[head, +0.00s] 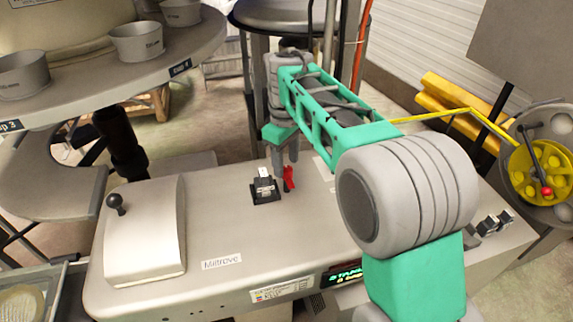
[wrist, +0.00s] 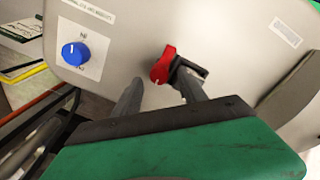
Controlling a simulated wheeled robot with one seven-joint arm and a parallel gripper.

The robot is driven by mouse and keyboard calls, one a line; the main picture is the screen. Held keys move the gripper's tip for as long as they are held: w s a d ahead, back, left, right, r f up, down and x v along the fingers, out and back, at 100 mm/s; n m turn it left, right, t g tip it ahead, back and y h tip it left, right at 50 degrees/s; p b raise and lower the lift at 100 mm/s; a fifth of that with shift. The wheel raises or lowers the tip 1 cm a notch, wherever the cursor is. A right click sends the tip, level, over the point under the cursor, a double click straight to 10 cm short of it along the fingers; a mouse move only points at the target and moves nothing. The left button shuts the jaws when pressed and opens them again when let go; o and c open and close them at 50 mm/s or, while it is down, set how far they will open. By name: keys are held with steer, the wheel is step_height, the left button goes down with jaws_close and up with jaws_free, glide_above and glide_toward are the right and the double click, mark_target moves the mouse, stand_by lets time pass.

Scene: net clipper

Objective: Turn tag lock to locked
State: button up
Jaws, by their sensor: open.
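A red knob (head: 289,178) with a dark base stands on the grey machine top, and appears to be the tag lock. In the wrist view the red knob (wrist: 163,66) bears a white mark and has a black part at its right. My gripper (wrist: 158,80) is open, with one finger to the left of the knob and the other at its right by the black part. In the head view my gripper (head: 284,167) points down right at the knob. Whether a finger touches it I cannot tell. The lock's position label cannot be read.
A black block with a white tag (head: 264,187) sits just left of the red knob. A blue knob (wrist: 75,53) on a white label shows in the wrist view. A box with a black ball lever (head: 115,203) stands at the left. The machine top between is clear.

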steer(key=shift+f, duration=0.95)
jaws_close()
